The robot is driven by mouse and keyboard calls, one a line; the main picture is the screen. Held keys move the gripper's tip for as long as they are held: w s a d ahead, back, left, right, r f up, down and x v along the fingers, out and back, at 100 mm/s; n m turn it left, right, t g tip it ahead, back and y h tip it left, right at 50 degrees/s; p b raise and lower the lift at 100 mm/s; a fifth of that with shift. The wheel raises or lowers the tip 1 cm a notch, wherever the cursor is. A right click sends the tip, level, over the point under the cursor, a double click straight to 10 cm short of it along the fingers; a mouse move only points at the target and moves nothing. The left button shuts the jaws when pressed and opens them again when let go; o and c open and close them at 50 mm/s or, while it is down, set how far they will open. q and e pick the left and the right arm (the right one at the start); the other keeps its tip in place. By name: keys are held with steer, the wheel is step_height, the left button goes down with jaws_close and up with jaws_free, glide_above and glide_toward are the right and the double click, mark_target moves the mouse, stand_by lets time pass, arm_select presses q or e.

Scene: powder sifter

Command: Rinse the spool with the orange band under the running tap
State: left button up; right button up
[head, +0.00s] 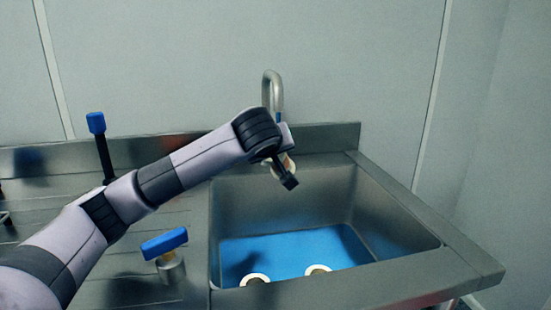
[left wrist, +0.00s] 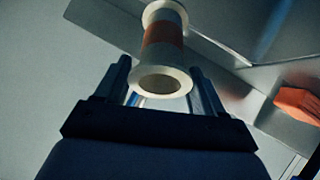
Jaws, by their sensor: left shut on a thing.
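My left gripper (head: 285,172) is over the sink (head: 290,200), just below and in front of the curved tap (head: 272,90). It is shut on a pale spool with an orange band (left wrist: 163,32), which sits between the two fingers in the left wrist view. The spool's open round end faces the wrist camera. In the head view only a pale bit of the spool shows beside the fingers. A small blue patch shows under the tap's spout; the arm hides what is below it, so I cannot tell whether water meets the spool. My right gripper is not in view.
Two pale ring-shaped things (head: 254,279) (head: 318,269) are on the blue sink floor. A blue-handled valve (head: 164,243) and a black rod with a blue top (head: 97,125) stand left of the sink. An orange block (left wrist: 298,105) shows in the left wrist view.

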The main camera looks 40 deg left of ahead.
arm_select(q)
steer(key=shift+w, duration=0.1)
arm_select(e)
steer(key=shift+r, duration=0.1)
arm_select(q)
steer(key=shift+d, duration=0.1)
steer(key=shift+s+d+r+p, duration=0.35)
steer(key=shift+s+d+r, duration=0.15)
steer(key=shift+d, duration=0.15)
steer(key=shift+s+d+r+p, duration=0.35)
steer(key=shift+s+d, duration=0.15)
steer(key=shift+d, duration=0.25)
steer(key=shift+s+d+r+p, duration=0.3)
steer(key=shift+s+d, duration=0.2)
steer(key=shift+d, duration=0.2)
steer(key=shift+s+d+r+p, duration=0.25)
steer(key=shift+s+d+r, duration=0.2)
steer(key=shift+d, duration=0.3)
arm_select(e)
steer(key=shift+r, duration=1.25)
